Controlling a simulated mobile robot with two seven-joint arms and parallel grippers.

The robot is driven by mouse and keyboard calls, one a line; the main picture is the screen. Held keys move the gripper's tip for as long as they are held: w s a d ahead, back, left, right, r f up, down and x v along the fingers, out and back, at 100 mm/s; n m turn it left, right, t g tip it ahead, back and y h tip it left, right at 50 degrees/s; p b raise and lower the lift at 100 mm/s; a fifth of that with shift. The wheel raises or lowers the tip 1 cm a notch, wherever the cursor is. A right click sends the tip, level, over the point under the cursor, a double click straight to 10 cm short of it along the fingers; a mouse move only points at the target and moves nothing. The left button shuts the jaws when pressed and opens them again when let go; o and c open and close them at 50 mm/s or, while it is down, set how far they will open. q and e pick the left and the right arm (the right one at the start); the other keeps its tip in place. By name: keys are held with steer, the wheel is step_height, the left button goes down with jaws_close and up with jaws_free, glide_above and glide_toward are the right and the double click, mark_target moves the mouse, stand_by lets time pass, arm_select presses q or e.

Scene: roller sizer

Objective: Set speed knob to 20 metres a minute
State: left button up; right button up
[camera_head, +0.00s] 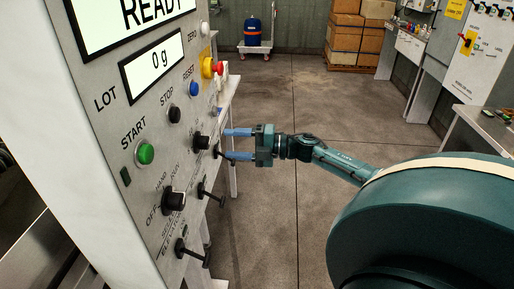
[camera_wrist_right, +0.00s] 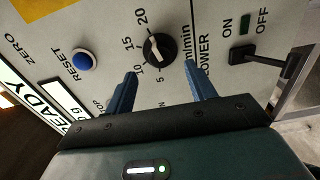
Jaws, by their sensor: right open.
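The speed knob (camera_wrist_right: 160,48) is a round black knob with a pale pointer mark, on a grey panel in the right wrist view. Printed marks 5, 10, 15 and 20 run around it, with "m/min" beside it. The pointer's exact reading is too small to tell. In the head view the knob (camera_head: 201,141) sits on the panel's right part, just left of my right gripper (camera_head: 229,144). That gripper is open, its two blue fingers pointing at the panel; they also show in the right wrist view (camera_wrist_right: 160,92), apart from the knob with nothing between them. My left gripper is out of view.
A black ON/OFF lever (camera_wrist_right: 240,57) is close to the knob, and a blue RESET button (camera_wrist_right: 83,61) is on its other side. The panel (camera_head: 95,110) also carries a green START button (camera_head: 145,154) and a red emergency button (camera_head: 218,68). Open floor lies right of the panel.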

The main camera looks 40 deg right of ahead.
steer(key=v, duration=0.7)
steer(key=shift+s+b, duration=0.2)
steer(key=shift+b, duration=0.15)
steer(key=shift+f, duration=0.1)
steer(key=s+a+f+m+t+h, duration=0.1)
steer(key=s+a+f+m+h, duration=0.2)
steer(key=a+f+m, duration=0.45)
steer(key=s+a+f+m+t+h, duration=0.1)
steer(key=s+a+f+m+h, duration=0.25)
steer(key=a+f+m, duration=0.45)
steer(key=s+a+f+m+g+h, duration=0.1)
steer(key=s+a+f+m+g, duration=0.1)
steer(key=s+a, duration=0.3)
steer(key=s+a+f+m+g+h+p, duration=0.1)
steer(key=s+a+f+m+g, duration=0.2)
steer(key=a, duration=0.6)
steer(key=shift+s+a+f+m, duration=0.3)
steer(key=shift+s+f+m, duration=0.25)
steer(key=shift+s+m, duration=0.7)
